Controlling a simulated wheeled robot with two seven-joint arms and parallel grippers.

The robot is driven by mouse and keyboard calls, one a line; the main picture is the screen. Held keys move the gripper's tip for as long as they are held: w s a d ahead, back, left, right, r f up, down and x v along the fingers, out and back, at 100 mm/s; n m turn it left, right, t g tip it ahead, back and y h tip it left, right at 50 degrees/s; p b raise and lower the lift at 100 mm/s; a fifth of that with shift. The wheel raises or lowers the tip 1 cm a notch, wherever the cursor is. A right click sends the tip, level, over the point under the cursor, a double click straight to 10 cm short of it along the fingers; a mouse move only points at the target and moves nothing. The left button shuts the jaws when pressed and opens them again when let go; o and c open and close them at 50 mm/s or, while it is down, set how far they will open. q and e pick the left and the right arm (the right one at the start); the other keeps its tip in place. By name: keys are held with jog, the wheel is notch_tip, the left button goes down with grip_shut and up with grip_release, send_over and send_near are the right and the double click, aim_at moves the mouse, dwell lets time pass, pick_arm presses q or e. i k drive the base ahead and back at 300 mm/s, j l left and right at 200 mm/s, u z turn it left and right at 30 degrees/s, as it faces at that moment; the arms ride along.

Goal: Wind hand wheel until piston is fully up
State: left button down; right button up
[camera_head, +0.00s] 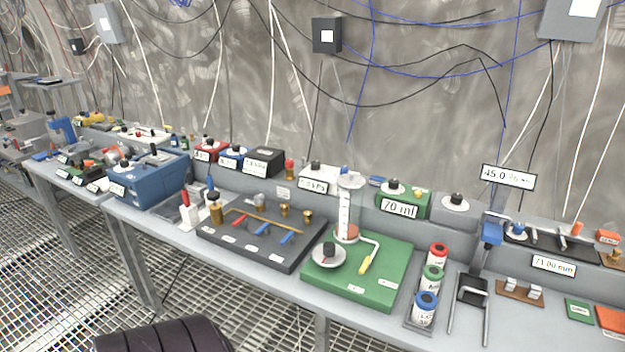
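A green board (386,290) on the bench carries the piston device. A clear upright cylinder (344,207) with scale marks stands at its back left. A reddish-brown disc (347,232) shows at the cylinder's foot; I cannot tell whether it is the piston or the base. A pale round wheel (318,262) with a dark knob in its middle sits at the board's front left. A white bent lever (368,241) with a yellow handle (366,264) lies right of the cylinder. Neither of my grippers is in view.
A dark board (262,253) with red and blue valve handles lies left of the green board. Red, green and blue-topped canisters (432,281) stand close to its right. A green unit reading 70 ml (402,204) stands behind. Bare bench shows along the front edge.

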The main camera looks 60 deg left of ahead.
aim_at(329, 254)
jog(key=u, duration=1.65)
